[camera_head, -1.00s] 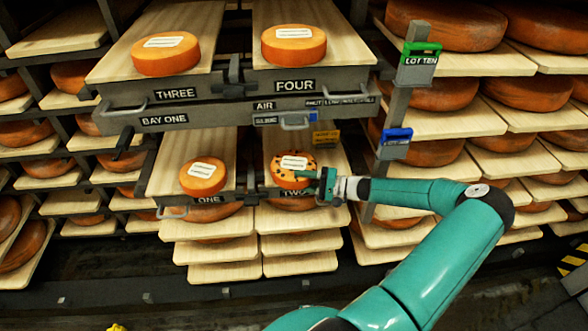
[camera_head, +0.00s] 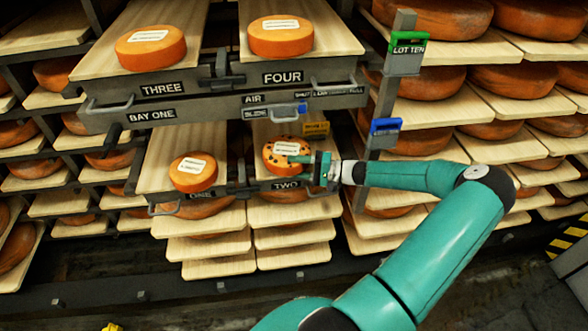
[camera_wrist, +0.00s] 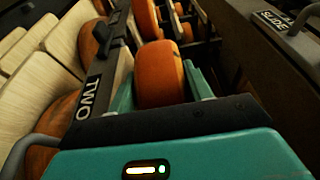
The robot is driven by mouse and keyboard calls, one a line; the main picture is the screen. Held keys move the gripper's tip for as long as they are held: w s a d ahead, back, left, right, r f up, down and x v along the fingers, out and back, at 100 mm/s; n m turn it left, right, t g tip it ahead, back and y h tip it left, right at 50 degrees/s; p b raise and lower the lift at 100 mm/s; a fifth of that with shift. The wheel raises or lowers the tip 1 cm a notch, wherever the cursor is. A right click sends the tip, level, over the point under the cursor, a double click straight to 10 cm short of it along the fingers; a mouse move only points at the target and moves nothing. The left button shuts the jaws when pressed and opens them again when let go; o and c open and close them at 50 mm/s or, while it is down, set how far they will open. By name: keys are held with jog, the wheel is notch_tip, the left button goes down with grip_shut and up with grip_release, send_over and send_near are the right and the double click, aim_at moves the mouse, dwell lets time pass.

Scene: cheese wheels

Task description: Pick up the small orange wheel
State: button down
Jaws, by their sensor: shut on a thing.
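The orange wheel with dark spots and a white label (camera_head: 272,158) is at the board marked TWO, in the lower row of the rack. My gripper (camera_head: 296,160) reaches it from the right and is shut on it. In the wrist view the wheel (camera_wrist: 160,72) sits between my two teal fingers (camera_wrist: 162,92). It looks tilted and a little raised from the board, but its underside is hidden. A plain orange wheel with a label (camera_head: 193,177) sits on board ONE to the left.
Above are labelled wheels on boards THREE (camera_head: 150,54) and FOUR (camera_head: 281,43), over a grey drawer front (camera_head: 225,108) with handles. Loaded shelves (camera_head: 490,150) fill the right.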

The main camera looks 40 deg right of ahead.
jog(key=s+d, duration=0.2)
jog(key=s, duration=0.6)
jog(key=s+d, duration=0.3)
jog(key=s, duration=0.5)
jog(key=shift+s, duration=0.15)
